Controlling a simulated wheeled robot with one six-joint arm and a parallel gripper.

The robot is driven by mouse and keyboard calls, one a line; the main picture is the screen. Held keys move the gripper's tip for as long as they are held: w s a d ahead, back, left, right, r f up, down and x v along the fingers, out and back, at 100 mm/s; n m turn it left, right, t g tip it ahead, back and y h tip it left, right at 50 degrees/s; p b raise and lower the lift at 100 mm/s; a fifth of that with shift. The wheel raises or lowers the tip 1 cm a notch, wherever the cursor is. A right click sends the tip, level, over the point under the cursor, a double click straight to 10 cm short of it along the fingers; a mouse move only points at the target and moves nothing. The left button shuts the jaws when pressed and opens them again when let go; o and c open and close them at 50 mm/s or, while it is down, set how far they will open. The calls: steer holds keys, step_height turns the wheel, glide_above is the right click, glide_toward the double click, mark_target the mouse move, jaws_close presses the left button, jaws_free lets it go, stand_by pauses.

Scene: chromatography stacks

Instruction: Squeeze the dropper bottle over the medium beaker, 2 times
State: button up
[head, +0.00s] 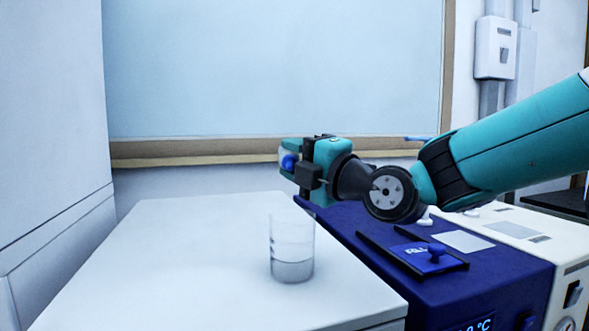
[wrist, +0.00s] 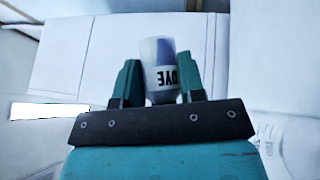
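One clear beaker (head: 292,248) with graduation marks and some greyish liquid at its bottom stands upright on the white table; I take it as the medium beaker. My gripper (head: 291,168) is above it in the head view, well clear of its rim. The dropper bottle (wrist: 160,72), pale with a blue patch and a "DYE" label, is between the two fingers of my gripper (wrist: 158,80) in the wrist view, and both seem to touch it. It is held in the air. Its tip and tilt are hard to tell. The beaker is not clearly seen in the wrist view.
The white table (head: 190,250) is otherwise clear. A dark blue instrument (head: 360,225) with a temperature display and a black-framed plate (head: 430,258) stands right of it. A cream instrument (head: 540,235) is farther right. A window panel (head: 275,70) is behind.

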steer(key=shift+n+b, duration=0.3)
steer(key=shift+b, duration=1.05)
steer(key=y+b, duration=0.1)
steer(key=b, duration=0.1)
steer(key=shift+s+d+r+b, duration=0.1)
steer(key=shift+r+b, duration=0.05)
steer(key=shift+b, duration=0.15)
steer(key=shift+r+n+t, duration=0.15)
steer(key=shift+n+t, duration=0.15)
steer(key=shift+b, duration=0.8)
steer(key=c, duration=0.5)
steer(key=shift+c, duration=0.2)
steer(key=o, duration=0.5)
steer(key=shift+o, duration=0.2)
